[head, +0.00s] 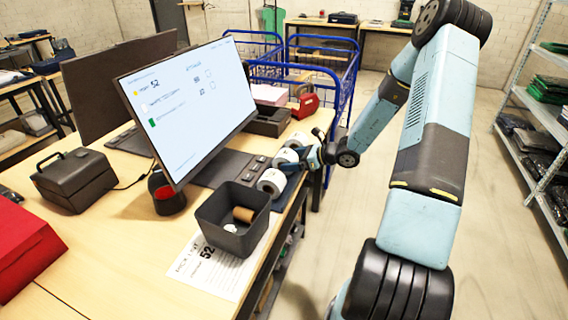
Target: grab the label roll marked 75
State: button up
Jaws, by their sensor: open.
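White label rolls stand in a row along the table's edge, right of the monitor: a near roll (271,183), a middle roll (286,158) and a far roll (298,140). Their markings are too small to read, so I cannot tell which is marked 75. My gripper (302,157) is open at the rolls, reaching in from the right over the table edge. Its fingers partly cover the middle and far rolls. I cannot tell whether a finger touches a roll.
A monitor (190,100) stands left of the rolls. A dark open bin (232,220) holding a brown core sits nearer, by a sheet marked 52 (212,268). A red tape dispenser (305,105) and blue wire carts (345,85) are behind. The floor at right is clear.

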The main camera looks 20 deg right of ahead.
jog(key=shift+w+a+f, duration=0.15)
jog(key=shift+w+a, duration=0.05)
jog(key=shift+a, duration=0.15)
jog(key=shift+c, duration=0.3)
jog(key=c, duration=1.1)
